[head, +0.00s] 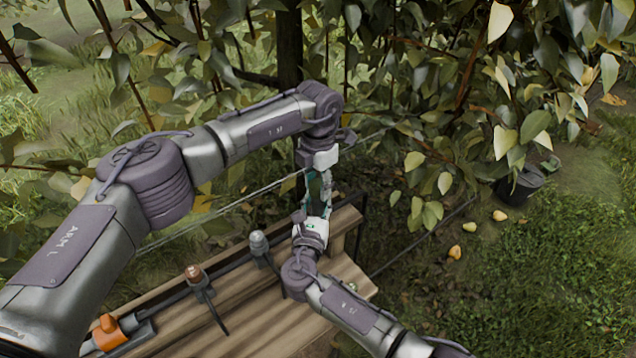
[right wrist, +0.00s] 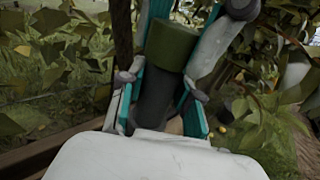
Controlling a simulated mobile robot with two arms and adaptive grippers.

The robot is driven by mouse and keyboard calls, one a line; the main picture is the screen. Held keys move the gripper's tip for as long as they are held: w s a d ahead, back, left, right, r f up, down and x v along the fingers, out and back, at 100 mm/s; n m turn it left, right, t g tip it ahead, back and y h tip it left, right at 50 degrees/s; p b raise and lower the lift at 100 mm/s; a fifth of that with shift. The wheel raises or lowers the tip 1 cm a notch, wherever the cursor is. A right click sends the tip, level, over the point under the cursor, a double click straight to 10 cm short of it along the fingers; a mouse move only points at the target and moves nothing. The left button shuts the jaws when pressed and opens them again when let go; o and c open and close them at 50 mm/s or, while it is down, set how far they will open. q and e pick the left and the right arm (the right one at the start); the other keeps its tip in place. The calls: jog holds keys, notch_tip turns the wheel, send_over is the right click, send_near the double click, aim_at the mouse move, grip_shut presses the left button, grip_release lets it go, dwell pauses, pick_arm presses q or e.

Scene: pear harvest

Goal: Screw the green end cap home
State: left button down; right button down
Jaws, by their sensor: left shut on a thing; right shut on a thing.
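The green end cap (right wrist: 173,46) sits over the upper end of a dark cylinder (right wrist: 156,97) in the right wrist view. I cannot tell whether a gap is left between them. My right gripper (right wrist: 158,108) is shut on the dark cylinder, with one teal finger on each side. My left gripper (right wrist: 176,28) comes from above and is shut on the cap. In the head view, my left gripper (head: 316,178) points down and my right gripper (head: 314,208) points up to meet it. There the cap is mostly hidden between the fingers.
A wooden bench (head: 232,306) lies below, with an orange-topped tool (head: 108,333), a brown-topped tool (head: 195,272) and a grey-topped one (head: 260,243). Leafy branches and a trunk (head: 288,45) stand close behind. A dark bucket (head: 520,182) and fallen pears (head: 455,252) are at right.

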pick_arm(q)
jog(key=m, duration=0.9)
jog(key=c, duration=0.7)
grip_release()
jog(key=shift+o, duration=0.2)
jog(key=shift+r, duration=0.1)
jog(key=shift+r, duration=2.15)
jog(key=shift+c, duration=0.3)
